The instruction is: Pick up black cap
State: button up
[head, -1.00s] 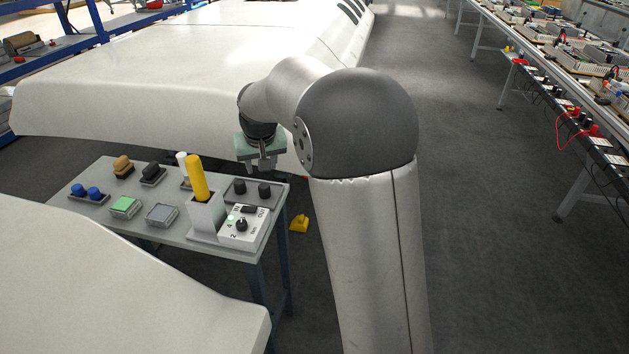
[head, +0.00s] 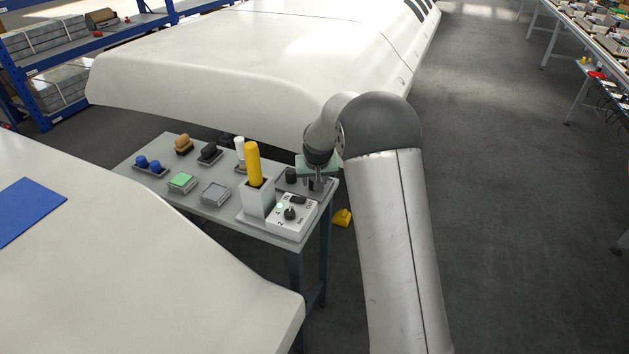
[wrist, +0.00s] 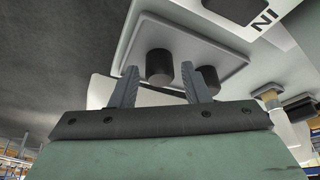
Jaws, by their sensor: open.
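Two black cylindrical caps stand on a grey tray at the table's right corner. In the head view the left one (head: 291,175) shows clear, and the other is mostly hidden by my gripper (head: 317,184). In the wrist view one black cap (wrist: 159,67) appears between the two fingers of my gripper (wrist: 160,84), with no contact visible. The second cap (wrist: 208,76) is beside the right finger, partly behind it. The grey tray (wrist: 205,52) is under both caps. My gripper is open and empty, close to the tray.
A white box with a knob (head: 291,226) and a holder with a yellow handle (head: 253,163) stand close by. Blue, tan, black, green and grey pieces sit farther left on the table (head: 222,215). A yellow object (head: 342,217) lies on the floor.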

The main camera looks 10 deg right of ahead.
jog(key=x, duration=0.3)
jog(key=shift+w, duration=0.25)
jog(key=shift+c, duration=0.3)
jog(key=c, duration=0.6)
jog(key=shift+c, duration=0.2)
